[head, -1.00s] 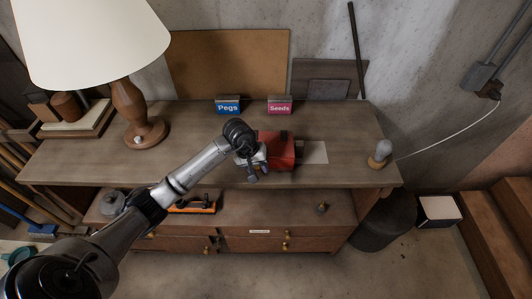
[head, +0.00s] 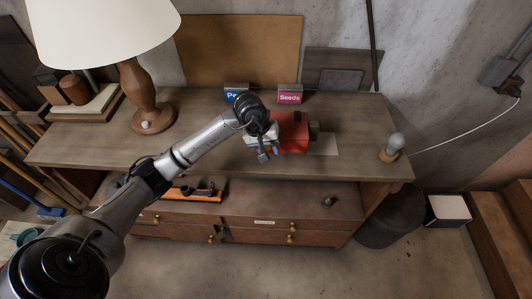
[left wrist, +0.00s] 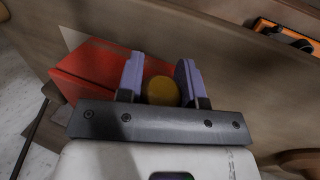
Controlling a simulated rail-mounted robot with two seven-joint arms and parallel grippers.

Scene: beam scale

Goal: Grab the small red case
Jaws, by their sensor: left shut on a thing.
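The small red case (head: 292,135) is at the bench's middle, in front of the Pegs and Seeds boxes. In the left wrist view the red case (left wrist: 95,65) lies behind and to the left of the fingers. My left gripper (head: 264,152) is at the case's left side. The wrist view shows its two purple-grey fingers (left wrist: 160,80) on either side of a round yellow-brown knob (left wrist: 163,91), which appears to belong to the case. The gripper is shut on it. The wrist hides part of the case's left side. My right gripper is not in view.
A lamp (head: 137,90) stands at the bench's left. The Pegs box (head: 236,92), partly covered by my wrist, and the Seeds box (head: 290,95) stand behind. A bulb-shaped object (head: 393,146) is at the right end. A pale flat patch (head: 325,143) lies right of the case.

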